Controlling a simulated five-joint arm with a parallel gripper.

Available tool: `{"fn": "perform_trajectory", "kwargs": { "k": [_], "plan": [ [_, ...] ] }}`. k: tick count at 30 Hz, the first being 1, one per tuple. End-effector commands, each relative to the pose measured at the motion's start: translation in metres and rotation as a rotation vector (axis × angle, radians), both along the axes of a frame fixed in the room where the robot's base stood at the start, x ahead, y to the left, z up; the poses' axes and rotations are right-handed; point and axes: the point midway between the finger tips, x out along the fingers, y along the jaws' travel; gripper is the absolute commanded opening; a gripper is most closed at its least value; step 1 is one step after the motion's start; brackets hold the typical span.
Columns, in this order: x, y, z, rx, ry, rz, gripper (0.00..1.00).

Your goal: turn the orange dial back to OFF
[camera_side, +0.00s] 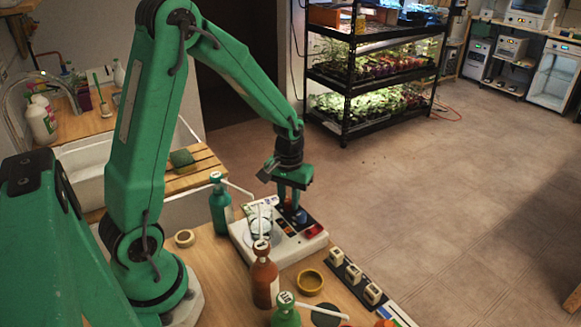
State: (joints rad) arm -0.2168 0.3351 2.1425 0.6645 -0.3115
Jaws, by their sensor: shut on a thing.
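A white control box (290,254) with a dark panel stands on the wooden bench, below my gripper. My gripper (290,205) points down at the far part of this panel. Its fingers are shut on a small orange-red knob, which looks like the orange dial; the fingers hide most of it. A blue knob (300,216) sits just in front of the fingers, and a red part (313,229) shows nearer the panel's right edge. The dial's pointer and the OFF mark are too small or hidden to read.
A green bottle (220,205) with a white spout stands left of the box. A brown bottle (264,277) and another green bottle (286,312) stand in front. A yellow ring-shaped dish (310,281) and a dark strip with pale blocks (354,273) lie to the right.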

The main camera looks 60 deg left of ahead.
Motion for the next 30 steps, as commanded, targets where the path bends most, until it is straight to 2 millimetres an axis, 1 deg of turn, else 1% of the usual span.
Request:
{"fn": "perform_trajectory", "kwargs": {
  "k": [6, 12, 18, 28, 29, 30],
  "plan": [
    [0.0004, 0.0000, 0.0009, 0.000, -0.001, 0.155, 0.00],
    [0.0004, 0.0000, 0.0010, 0.000, -0.002, 0.240, 0.00],
    [0.0005, 0.0002, 0.0011, 0.000, -0.002, 0.272, 0.00],
    [0.0006, 0.0002, 0.0011, 0.000, -0.002, 0.274, 0.00],
    [0.0006, 0.0002, 0.0011, 0.000, -0.002, 0.274, 0.27],
    [0.0006, 0.0002, 0.0011, 0.000, -0.002, 0.274, 0.35]
  ]
}}
